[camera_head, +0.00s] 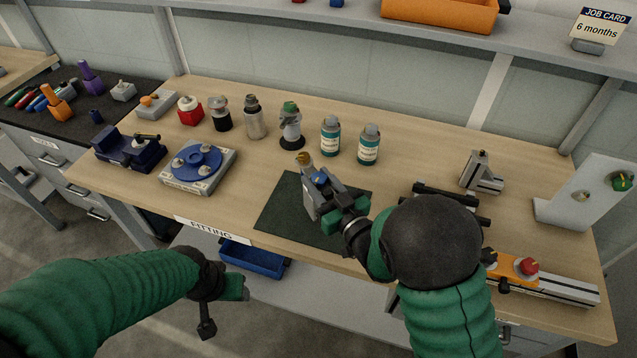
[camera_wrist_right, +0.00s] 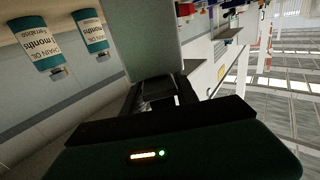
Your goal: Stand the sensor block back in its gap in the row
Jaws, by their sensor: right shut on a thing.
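My right gripper (camera_head: 335,208) is shut on a grey block with a brass-coloured top and a blue patch, which I take to be the sensor block (camera_head: 311,196). The block is tilted over the dark green mat (camera_head: 276,213); its clearance is unclear. In the right wrist view a plain grey face (camera_wrist_right: 140,38) rises from the jaws. Behind the mat runs a row: a red block (camera_head: 190,111), a black-based piece (camera_head: 221,115), a grey cylinder (camera_head: 255,118), a green-topped piece (camera_head: 291,127) and two teal bottles (camera_head: 330,137). My left gripper (camera_head: 228,292) hangs off the front edge; its jaws are unclear.
A blue round fixture on a grey base (camera_head: 198,167) and a dark blue vise (camera_head: 129,149) stand left of the mat. A grey angled bracket (camera_head: 481,174) and a white upright panel (camera_head: 588,192) stand right. A shelf (camera_head: 345,20) crosses above the back.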

